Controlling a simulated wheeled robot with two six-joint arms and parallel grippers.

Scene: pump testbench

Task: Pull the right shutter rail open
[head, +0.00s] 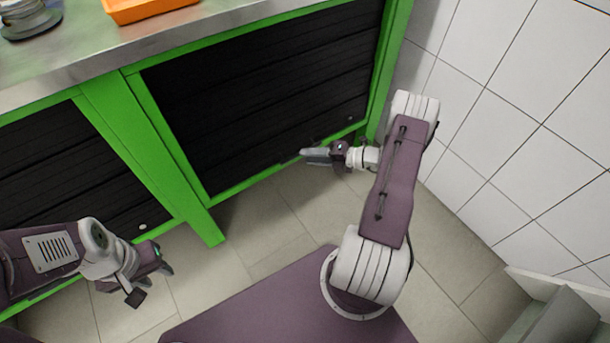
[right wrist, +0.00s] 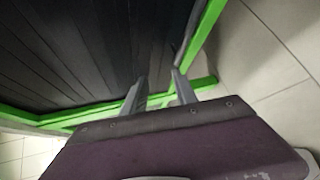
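The right shutter (head: 255,85) is a black slatted panel in a green frame, and it covers its whole opening. It also fills the upper left of the right wrist view (right wrist: 85,45). Its bottom rail is dark and hard to tell from the slats. My right gripper (head: 306,156) is at the lower edge of this shutter, near the bottom green frame bar. In the right wrist view its two fingers (right wrist: 158,92) stand apart with nothing between them. My left gripper (head: 152,285) is low at the left, fingers apart and empty, away from the right shutter.
A left shutter (head: 60,165) is beyond a green post (head: 135,135). A metal worktop (head: 140,50) above carries an orange container (head: 145,10) and a grey round part (head: 30,18). A white tiled wall (head: 520,120) bounds the right. The tiled floor (head: 255,240) before the bench is clear.

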